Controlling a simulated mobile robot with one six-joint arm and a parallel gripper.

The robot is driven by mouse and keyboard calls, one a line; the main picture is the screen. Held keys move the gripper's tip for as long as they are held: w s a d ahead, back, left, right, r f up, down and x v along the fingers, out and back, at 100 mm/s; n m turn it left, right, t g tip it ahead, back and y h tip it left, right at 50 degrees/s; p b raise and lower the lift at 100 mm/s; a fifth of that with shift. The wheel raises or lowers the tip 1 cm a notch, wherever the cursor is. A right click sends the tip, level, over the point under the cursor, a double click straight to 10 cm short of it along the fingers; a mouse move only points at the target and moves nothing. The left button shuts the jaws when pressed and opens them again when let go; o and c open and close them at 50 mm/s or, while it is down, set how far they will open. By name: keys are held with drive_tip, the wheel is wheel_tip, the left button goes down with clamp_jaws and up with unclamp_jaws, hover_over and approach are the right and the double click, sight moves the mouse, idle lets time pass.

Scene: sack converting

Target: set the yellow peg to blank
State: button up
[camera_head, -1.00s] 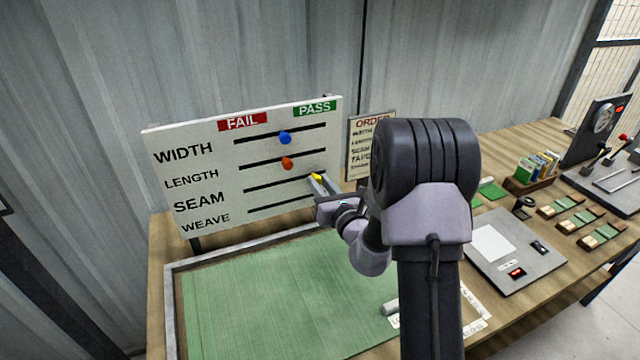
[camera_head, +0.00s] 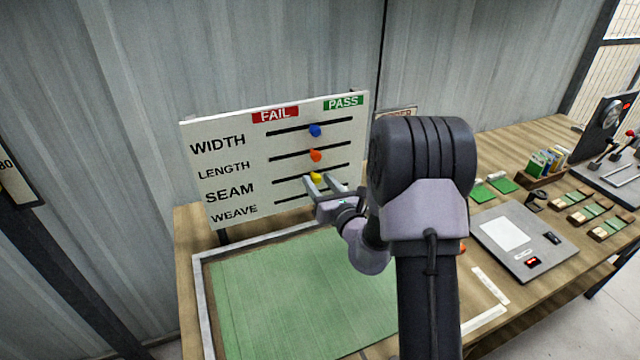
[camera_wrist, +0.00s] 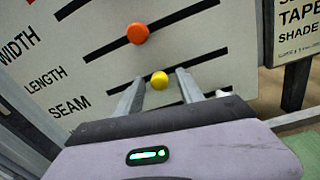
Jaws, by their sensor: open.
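The yellow peg (camera_head: 316,178) sits in the SEAM slot of the white board (camera_head: 235,148), near the slot's middle and roughly below the blue and orange pegs. My gripper (camera_head: 320,181) is open in front of the board, its fingers on either side of the yellow peg. In the wrist view, the yellow peg (camera_wrist: 159,80) shows between the two spread fingers (camera_wrist: 158,88), with a gap on each side. The FAIL label (camera_head: 275,115) is at upper left and the PASS label (camera_head: 343,103) at upper right. My gripper hides part of the WEAVE slot.
The blue peg (camera_head: 315,130) is in the WIDTH slot and the orange peg (camera_head: 316,156) in the LENGTH slot, just above. A green mat (camera_head: 300,295) in a grey frame lies below the board. A grey panel (camera_head: 545,248) and small trays stand to the right.

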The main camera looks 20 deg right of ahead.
drive_tip(key=s+p, duration=0.8)
drive_tip(key=s, duration=0.9)
drive_tip(key=shift+s+d, duration=0.25)
drive_tip(key=shift+d, duration=0.2)
